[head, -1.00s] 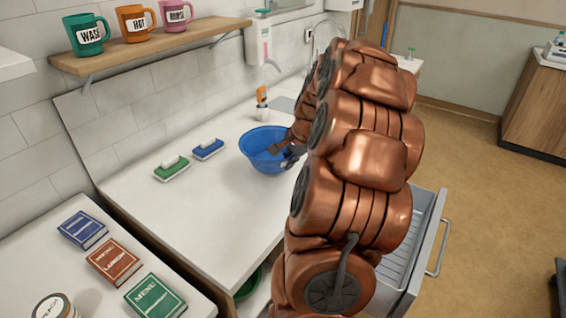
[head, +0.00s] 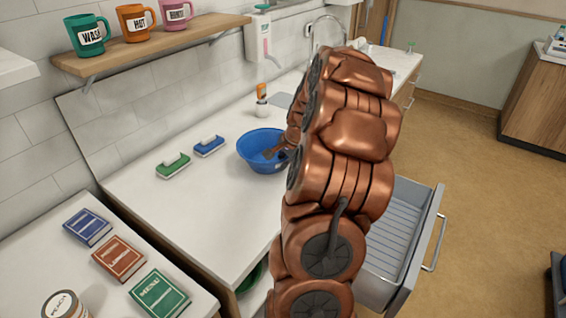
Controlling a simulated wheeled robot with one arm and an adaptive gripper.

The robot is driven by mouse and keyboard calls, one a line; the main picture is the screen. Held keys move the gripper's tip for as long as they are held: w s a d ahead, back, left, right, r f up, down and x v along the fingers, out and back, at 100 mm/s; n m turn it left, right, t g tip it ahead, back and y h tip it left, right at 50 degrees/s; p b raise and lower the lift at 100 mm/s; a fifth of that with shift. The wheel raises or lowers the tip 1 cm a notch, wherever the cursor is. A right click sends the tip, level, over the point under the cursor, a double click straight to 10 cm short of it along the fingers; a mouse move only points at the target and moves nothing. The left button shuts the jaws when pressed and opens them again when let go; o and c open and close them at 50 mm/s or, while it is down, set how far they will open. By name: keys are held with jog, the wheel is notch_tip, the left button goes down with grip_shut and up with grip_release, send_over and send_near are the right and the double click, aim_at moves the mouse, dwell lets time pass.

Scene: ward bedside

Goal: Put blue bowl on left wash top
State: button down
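The blue bowl (head: 258,163) stands upright on the white wash top (head: 205,205), right of a blue brush and a green brush. My copper arm comes up from the bottom and covers the area right of the bowl. Part of my gripper (head: 276,150) shows at the bowl's right rim, partly inside the bowl's outline. Its fingertips are mostly hidden by the bowl and my arm, so I cannot tell whether it grips the rim.
The blue brush (head: 209,146) and green brush (head: 173,166) lie left of the bowl. An orange-topped bottle (head: 262,100) stands behind it. A grey drawer (head: 398,245) is open at right. Books lie on the lower-left counter (head: 75,262). The wash top's front left is clear.

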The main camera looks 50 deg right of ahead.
jog(key=shift+f, duration=0.15)
jog(key=c, duration=1.3)
grip_release()
